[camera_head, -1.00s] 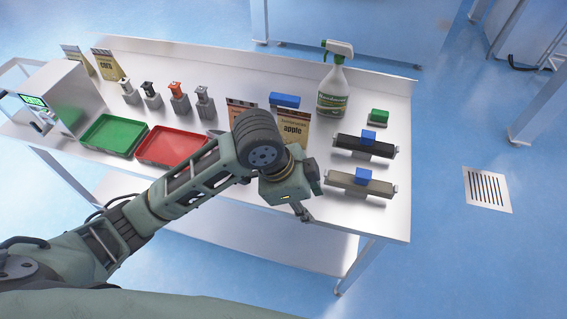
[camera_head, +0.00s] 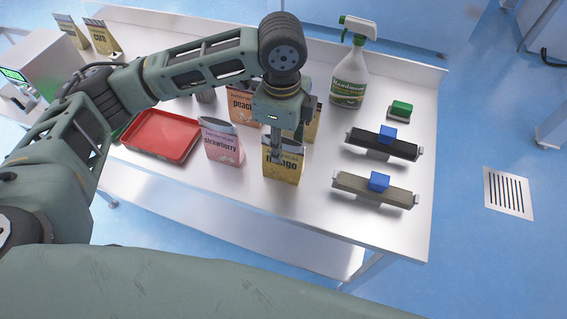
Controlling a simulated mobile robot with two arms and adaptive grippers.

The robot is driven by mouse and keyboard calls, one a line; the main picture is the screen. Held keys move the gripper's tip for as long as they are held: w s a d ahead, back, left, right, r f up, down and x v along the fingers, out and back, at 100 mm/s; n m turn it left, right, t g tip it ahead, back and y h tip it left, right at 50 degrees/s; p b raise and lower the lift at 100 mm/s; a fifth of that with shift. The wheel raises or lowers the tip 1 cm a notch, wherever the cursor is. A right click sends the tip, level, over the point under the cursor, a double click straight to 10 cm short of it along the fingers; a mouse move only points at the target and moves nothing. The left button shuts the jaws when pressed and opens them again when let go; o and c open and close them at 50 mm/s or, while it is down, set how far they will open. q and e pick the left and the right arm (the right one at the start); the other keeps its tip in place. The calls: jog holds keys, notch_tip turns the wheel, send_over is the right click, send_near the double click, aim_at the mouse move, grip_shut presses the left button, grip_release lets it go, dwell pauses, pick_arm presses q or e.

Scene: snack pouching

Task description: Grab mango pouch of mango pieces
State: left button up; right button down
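The mango pouch (camera_head: 284,171) is a yellow stand-up pouch with dark lettering, upright on the steel table near its front edge. My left gripper (camera_head: 276,153) points down at the top of the mango pouch, and its fingers overlap the upper label. I cannot tell whether the fingers are closed on it or just in front of or at its opening. My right gripper is not in view.
A pink strawberry pouch (camera_head: 223,146) stands close left of the mango pouch. A peach pouch (camera_head: 240,106) stands behind. Two sealers, one black (camera_head: 382,146) and one tan (camera_head: 373,189), lie to the right. A spray bottle (camera_head: 349,80) and a red tray (camera_head: 161,136) are also on the table.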

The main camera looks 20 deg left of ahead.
pick_arm(q)
jog(key=f, duration=0.2)
jog(key=f+p, duration=0.1)
jog(key=f, duration=0.2)
jog(key=shift+w, duration=0.2)
grip_shut()
